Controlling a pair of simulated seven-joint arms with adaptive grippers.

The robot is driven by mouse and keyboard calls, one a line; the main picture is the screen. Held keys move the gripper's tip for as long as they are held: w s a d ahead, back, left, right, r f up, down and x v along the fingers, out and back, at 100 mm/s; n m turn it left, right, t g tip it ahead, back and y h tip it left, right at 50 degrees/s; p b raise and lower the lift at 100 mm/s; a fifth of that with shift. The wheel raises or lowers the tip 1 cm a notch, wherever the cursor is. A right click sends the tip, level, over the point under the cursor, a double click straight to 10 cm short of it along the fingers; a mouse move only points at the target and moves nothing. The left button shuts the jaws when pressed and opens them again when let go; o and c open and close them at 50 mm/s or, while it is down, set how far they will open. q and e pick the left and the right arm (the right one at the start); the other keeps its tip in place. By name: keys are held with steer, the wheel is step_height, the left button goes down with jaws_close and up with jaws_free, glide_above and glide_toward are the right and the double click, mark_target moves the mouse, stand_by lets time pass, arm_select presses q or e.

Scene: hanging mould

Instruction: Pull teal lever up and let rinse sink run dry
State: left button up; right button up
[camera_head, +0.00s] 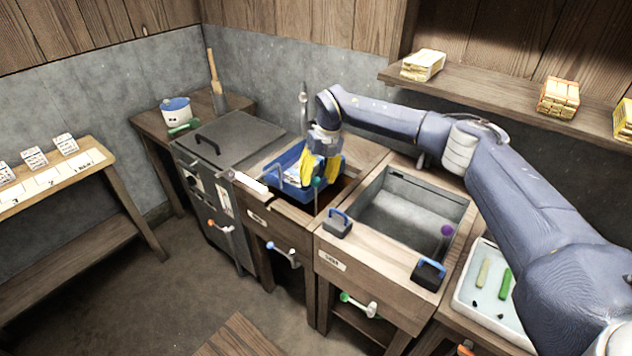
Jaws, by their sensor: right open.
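A teal knob (317,182) on a thin upright rod stands at the middle station, just below my right gripper; I take it to be the teal lever. My right gripper (320,170) has yellow fingers, is open and points down over this station. Whether its fingers touch the knob I cannot tell. The middle wooden-fronted basin (345,192), probably the rinse sink, shows a dark interior on its right side. A blue basket (279,181) with pale contents sits over its left part, partly hidden by the gripper. Any water level there cannot be made out. My left gripper is not in view.
A grey open sink (400,213) with a purple knob (447,230) is to the right. Blue-handled blocks (338,226) (429,275) sit on its rim. A lidded grey unit (228,140) stands left. A white tray (465,295) lies at right, beside my right arm.

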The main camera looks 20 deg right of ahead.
steer(key=shift+a+f, duration=0.15)
steer(key=shift+f, duration=0.8)
jaws_close()
